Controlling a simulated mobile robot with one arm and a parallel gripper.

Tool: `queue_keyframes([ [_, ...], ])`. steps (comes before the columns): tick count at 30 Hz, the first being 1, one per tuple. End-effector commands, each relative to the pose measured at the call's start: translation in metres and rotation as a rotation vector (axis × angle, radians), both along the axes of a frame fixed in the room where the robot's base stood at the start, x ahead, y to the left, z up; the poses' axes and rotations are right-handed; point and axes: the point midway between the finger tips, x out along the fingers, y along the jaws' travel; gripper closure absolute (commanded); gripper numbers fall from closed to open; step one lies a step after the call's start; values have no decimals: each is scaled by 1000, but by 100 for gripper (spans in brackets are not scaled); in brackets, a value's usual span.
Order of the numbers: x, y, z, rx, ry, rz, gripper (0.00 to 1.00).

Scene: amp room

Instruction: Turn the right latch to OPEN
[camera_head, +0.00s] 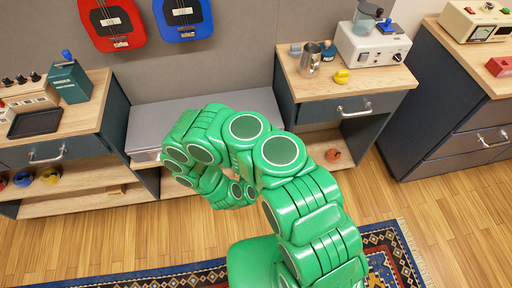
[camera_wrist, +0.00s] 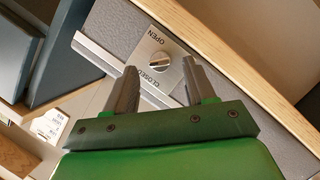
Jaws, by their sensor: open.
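In the wrist view, a round metal latch knob (camera_wrist: 158,61) with a raised bar sits on a metal plate (camera_wrist: 172,82) marked OPEN above it and CLOSED below it. The bar lies roughly level in the picture; which label it points to is unclear. My gripper (camera_wrist: 160,76) is open, its two grey fingers on either side of the plate with the knob between and just beyond their tips. Contact cannot be told. In the head view my green arm reaches to the front of the low grey case (camera_head: 222,101) and hides the latch and my gripper.
A wooden-topped bench (camera_head: 345,88) stands right of the case, and another bench (camera_head: 92,116) stands left. A dark blue drawer cabinet (camera_head: 440,110) is far right. Two guitar-shaped panels, one red (camera_head: 112,24), hang above. A patterned rug (camera_head: 190,274) lies on the floor.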

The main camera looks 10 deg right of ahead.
Motion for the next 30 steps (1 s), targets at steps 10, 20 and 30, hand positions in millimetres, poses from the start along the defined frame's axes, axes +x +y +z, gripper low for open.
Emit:
queue_keyframes([
  [10, 20, -6, -6, 3, -1, -2, 45],
  [20, 27, -7, -7, 0, -1, 1, 45],
  [30, 27, -8, -7, 0, -1, 1, 64],
])
